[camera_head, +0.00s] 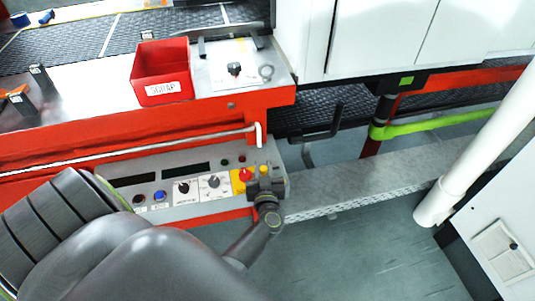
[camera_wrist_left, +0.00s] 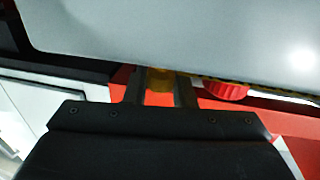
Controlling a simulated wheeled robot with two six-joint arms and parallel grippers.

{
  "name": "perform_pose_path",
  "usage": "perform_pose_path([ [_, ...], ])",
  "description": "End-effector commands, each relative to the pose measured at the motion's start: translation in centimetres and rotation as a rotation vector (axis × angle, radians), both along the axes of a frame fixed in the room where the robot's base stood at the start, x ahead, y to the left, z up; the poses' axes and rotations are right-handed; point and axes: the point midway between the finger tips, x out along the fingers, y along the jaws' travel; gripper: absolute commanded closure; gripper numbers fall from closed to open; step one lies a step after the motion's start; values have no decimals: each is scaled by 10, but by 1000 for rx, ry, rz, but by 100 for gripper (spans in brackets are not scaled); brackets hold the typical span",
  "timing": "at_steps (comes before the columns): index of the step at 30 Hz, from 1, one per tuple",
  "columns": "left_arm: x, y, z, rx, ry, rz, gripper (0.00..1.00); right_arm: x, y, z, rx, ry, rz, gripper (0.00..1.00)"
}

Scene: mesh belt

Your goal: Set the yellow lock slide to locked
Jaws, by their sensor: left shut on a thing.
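The yellow lock slide (camera_head: 264,169) is at the right end of the grey control panel (camera_head: 222,195), just right of a red knob on a yellow plate. My left gripper (camera_head: 264,180) is over it and hides most of it. In the left wrist view the yellow slide (camera_wrist_left: 160,78) shows between the two dark fingers of my left gripper (camera_wrist_left: 161,84), which are shut on it. The slide's setting and any labels beside it cannot be read. My right gripper is in neither view.
The red knob (camera_head: 243,175) sits close to the left of my gripper; it also shows in the left wrist view (camera_wrist_left: 227,90). Other knobs and buttons line the panel. A red scrap bin (camera_head: 150,91) stands above, and a metal rail (camera_head: 140,148) runs behind the panel. Open floor lies below right.

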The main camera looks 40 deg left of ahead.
Motion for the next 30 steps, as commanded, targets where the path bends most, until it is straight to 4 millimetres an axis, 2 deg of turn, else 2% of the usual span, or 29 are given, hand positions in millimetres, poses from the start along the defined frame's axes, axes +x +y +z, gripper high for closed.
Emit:
perform_pose_path([
  [3, -2, 2, -1, 4, 2, 6, 100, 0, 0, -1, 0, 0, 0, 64],
  [4, -2, 2, -1, 4, 2, 6, 76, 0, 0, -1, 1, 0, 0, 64],
  [9, -2, 2, -1, 4, 2, 6, 57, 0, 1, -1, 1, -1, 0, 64],
  [30, -1, 2, -1, 7, 2, 8, 57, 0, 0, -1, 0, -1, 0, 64],
])
